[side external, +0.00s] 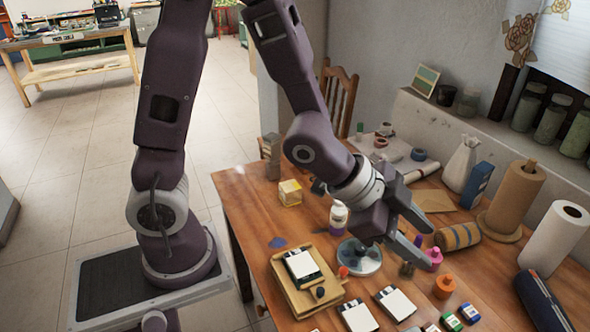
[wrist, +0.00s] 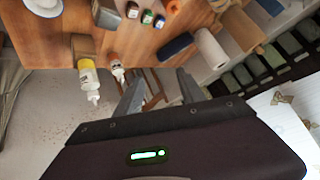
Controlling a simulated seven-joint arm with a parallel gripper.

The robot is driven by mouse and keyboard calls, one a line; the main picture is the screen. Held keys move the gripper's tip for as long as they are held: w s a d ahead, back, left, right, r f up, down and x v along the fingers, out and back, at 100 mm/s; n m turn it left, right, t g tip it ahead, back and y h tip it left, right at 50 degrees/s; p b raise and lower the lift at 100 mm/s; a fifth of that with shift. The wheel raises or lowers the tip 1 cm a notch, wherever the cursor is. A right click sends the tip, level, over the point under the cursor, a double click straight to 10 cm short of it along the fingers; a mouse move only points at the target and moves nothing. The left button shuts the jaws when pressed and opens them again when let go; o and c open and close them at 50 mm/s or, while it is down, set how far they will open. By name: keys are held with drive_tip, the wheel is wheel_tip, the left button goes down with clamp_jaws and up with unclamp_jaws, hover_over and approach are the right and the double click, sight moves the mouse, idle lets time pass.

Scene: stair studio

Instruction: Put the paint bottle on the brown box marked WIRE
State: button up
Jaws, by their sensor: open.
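I cannot read the word WIRE in either view. A bottle with a white cap and purple contents (side external: 338,220) stands upright mid-table in the side view and may be the paint bottle. In the wrist view a white nozzle bottle with a yellow band (wrist: 88,76) adjoins a small brown box (wrist: 82,45); I cannot tell whether it stands on it or beside it. That box may be the marked one. My gripper (side external: 424,228) is open and empty above the table, right of the purple bottle. Its fingers (wrist: 157,88) also show apart in the wrist view.
A round palette (side external: 362,262) and a wooden tray (side external: 281,269) lie near the purple bottle. Small paint pots, including an orange one (side external: 445,286), crowd the front right. A paper towel roll (side external: 553,238) and brown roll (side external: 513,203) stand at right. The table's left corner has bare wood.

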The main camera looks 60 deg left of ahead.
drive_tip(key=s+a+r+n+y, duration=0.1)
drive_tip(key=a+r+n+y, duration=0.2)
drive_tip(key=a+r, duration=0.3)
drive_tip(key=s+a+r+n+g+y, duration=0.1)
drive_tip(key=s+a+r+n, duration=0.1)
drive_tip(key=s, duration=0.7)
drive_tip(key=s+a+r+n+g+y, duration=0.1)
drive_tip(key=s+a+r+n, duration=0.1)
drive_tip(key=s+a+n, duration=0.3)
drive_tip(key=s, duration=0.4)
drive_tip(key=shift+s+a+r+g, duration=0.25)
drive_tip(key=shift+s+a+g, duration=0.05)
drive_tip(key=shift+a, duration=0.05)
